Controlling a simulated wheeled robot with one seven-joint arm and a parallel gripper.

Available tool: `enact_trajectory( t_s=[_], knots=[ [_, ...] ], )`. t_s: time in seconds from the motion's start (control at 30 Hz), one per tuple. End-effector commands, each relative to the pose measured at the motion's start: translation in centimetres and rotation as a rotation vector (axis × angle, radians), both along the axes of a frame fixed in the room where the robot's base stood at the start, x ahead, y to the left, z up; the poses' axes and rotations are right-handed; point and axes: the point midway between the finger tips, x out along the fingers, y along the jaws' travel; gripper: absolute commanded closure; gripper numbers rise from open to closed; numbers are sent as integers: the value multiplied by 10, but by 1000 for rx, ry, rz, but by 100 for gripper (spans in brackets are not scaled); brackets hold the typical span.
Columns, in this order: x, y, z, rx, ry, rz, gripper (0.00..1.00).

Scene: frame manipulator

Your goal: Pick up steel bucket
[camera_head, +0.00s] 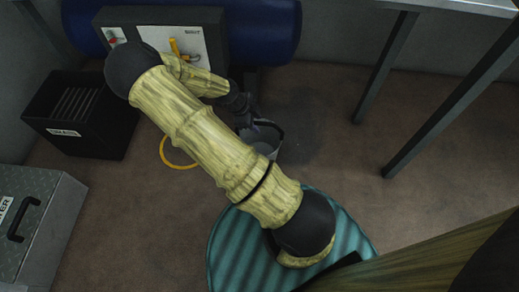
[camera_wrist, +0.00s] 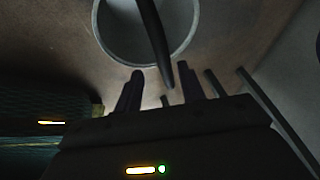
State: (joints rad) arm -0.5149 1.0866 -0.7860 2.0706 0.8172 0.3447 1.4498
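The steel bucket (camera_head: 264,147) is a small grey pail on the floor, partly hidden behind my arm in the head view. In the wrist view the bucket (camera_wrist: 184,28) shows at the top as a round rim, cut off by the frame edge. A dark bar, seemingly its handle (camera_wrist: 154,33), crosses the opening and ends between my fingertips in the picture. My gripper (camera_wrist: 160,73) is open, its two dark fingers apart just below the rim. Contact with the handle cannot be told. In the head view my gripper (camera_head: 246,113) is small and dark at the bucket's top.
A black crate (camera_head: 84,118) and a grey metal case (camera_head: 50,228) stand at the left. A blue tank (camera_head: 268,30) with a grey control panel (camera_head: 160,40) is behind. A yellow ring (camera_head: 167,158) lies left of the bucket. Table legs (camera_head: 385,68) rise at right; floor between is clear.

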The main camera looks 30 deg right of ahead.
Motion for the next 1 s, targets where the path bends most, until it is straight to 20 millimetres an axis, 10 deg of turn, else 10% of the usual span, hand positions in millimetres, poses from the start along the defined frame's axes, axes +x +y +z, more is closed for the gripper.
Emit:
enact_trajectory(
  t_s=[1.0],
  knots=[
    [6,-22,-49,1,0,-1,60]
  ],
)
